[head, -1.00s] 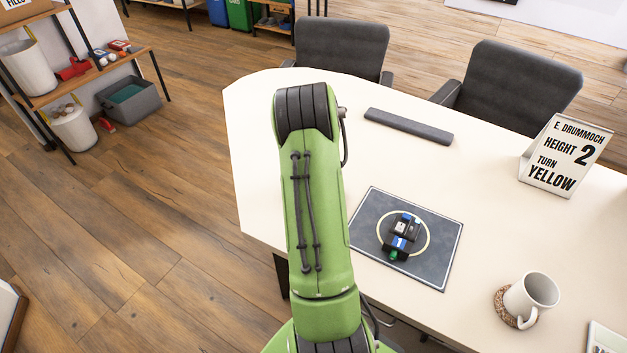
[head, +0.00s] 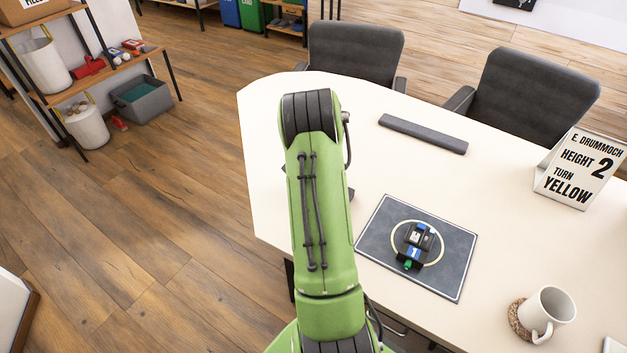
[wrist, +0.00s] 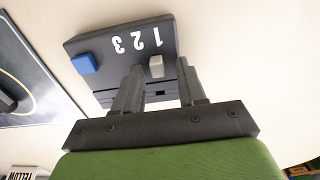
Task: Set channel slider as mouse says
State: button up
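In the wrist view a dark box (wrist: 105,45) bears white digits 1, 2 and 3, seen upside down. A pale grey knob (wrist: 156,66) stands on it nearest the 1, and a blue block (wrist: 86,63) sits at its other end, past the 3. My gripper (wrist: 160,72) is open, with one finger on each side of the pale knob and gaps showing. The fingers hide part of the box. In the head view my green arm hides the gripper and most of the box. I cannot make out a mouse for certain.
A dark mat (head: 380,232) with a yellow ring carries a small black, blue, white and green device (head: 414,245). A sign (head: 580,170) reads "E. Drummoch, height 2, turn yellow". A mug (head: 553,310) stands front right; a dark grey bar (head: 423,134) lies at the back of the table.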

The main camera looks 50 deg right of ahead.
notch_tip(320, 180, up, 16)
jog(key=p, duration=0.4)
jog(key=shift+f, duration=0.1)
